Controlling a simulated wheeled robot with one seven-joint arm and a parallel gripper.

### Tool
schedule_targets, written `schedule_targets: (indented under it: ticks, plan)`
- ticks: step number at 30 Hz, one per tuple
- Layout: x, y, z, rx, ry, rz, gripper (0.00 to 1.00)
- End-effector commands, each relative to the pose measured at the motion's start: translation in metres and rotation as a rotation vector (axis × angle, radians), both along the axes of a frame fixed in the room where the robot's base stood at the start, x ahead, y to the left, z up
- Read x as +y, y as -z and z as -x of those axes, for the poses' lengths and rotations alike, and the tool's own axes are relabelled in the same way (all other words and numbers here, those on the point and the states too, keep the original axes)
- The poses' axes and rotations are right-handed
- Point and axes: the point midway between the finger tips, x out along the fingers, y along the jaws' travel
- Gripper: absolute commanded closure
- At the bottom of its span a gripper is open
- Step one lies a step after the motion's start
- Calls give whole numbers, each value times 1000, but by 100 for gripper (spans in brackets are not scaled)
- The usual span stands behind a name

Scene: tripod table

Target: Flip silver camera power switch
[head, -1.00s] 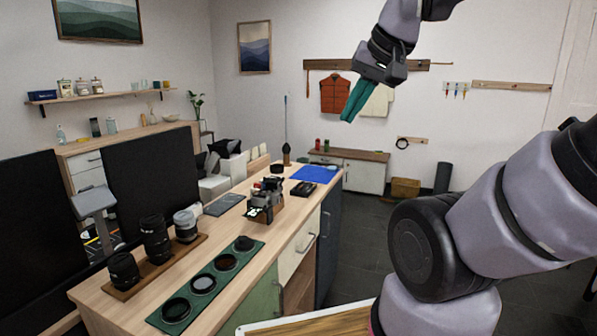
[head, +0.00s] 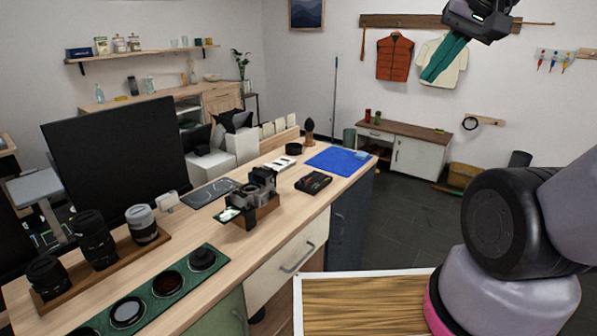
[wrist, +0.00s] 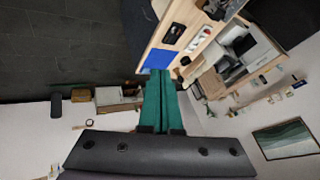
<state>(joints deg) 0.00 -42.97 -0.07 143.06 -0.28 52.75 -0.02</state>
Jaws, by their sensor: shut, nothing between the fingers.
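A silver and black camera (head: 262,186) stands on a small wooden stand on the light wood counter (head: 205,232). Its power switch is too small to make out. My gripper (head: 432,78) is shut and empty, raised in the air at the upper right of the head view, well apart from the camera. Its green fingers (wrist: 163,100) lie together in the wrist view, with the counter beyond their tips.
A green mat (head: 190,285) with round filters lies in front. A blue mat (head: 340,161) and a black device (head: 313,182) lie behind the camera. A dark monitor (head: 115,150) rises at the left.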

Motion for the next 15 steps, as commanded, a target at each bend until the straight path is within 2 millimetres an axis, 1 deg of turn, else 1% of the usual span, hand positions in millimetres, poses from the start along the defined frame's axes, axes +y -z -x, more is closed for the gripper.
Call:
schedule_targets:
  ticks: [11, 14, 15]
  plan:
    - [1, 1, -1, 10, -5, -2, 100]
    - [7, 9, -7, 58, -26, -16, 100]
    - [11, 14, -10, 92, -42, -26, 100]
